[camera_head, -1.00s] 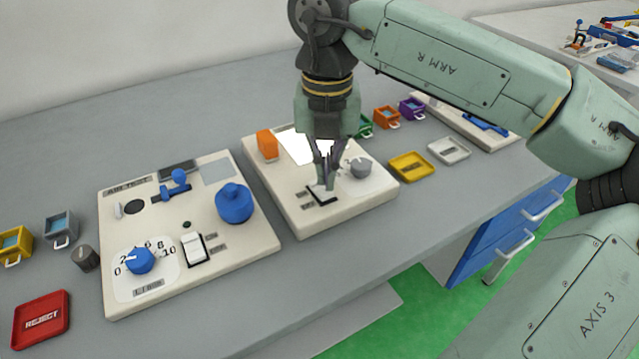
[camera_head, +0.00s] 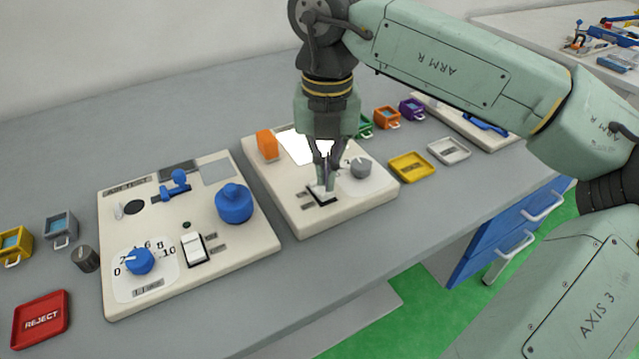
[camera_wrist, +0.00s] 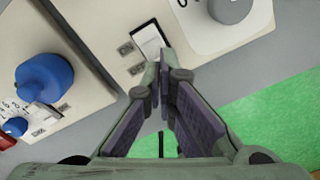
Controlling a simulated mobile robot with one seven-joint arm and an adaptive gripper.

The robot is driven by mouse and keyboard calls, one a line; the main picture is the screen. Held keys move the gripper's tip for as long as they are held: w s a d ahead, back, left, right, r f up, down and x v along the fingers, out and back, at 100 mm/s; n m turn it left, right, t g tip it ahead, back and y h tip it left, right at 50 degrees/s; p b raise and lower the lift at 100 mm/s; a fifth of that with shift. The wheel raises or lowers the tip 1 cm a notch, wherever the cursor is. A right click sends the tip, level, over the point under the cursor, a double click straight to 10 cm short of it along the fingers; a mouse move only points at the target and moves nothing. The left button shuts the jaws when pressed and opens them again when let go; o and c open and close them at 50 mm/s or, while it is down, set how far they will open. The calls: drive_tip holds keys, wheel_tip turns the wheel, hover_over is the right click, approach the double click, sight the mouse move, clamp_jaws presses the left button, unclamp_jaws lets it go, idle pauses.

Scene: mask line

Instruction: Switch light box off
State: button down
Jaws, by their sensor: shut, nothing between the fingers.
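The light box (camera_head: 350,214) is a cream panel in the middle of the bench with a bright white lit screen (camera_head: 292,147). Its rocker switch (camera_head: 322,199), white in a black frame, is near the front edge and partly hidden by my fingers. The switch also shows in the wrist view (camera_wrist: 150,38). My gripper (camera_head: 325,184) points down with its fingertips at the switch; I cannot tell whether they touch it. In the wrist view my gripper (camera_wrist: 163,72) has its fingertips together, beside the lower edge of the switch, with nothing held.
A grey dial (camera_head: 361,167) stands right of the switch and an orange block (camera_head: 267,144) at the back left. The air test panel (camera_head: 250,242) with blue knobs is to the left. Yellow (camera_head: 411,166) and white (camera_head: 449,150) trays lie to the right.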

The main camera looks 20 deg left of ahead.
drive_tip(key=shift+f+b, duration=0.95)
drive_tip(key=shift+f, duration=0.15)
idle(0.4)
drive_tip(key=shift+r+p, duration=2.3)
drive_tip(key=shift+r, duration=1.25)
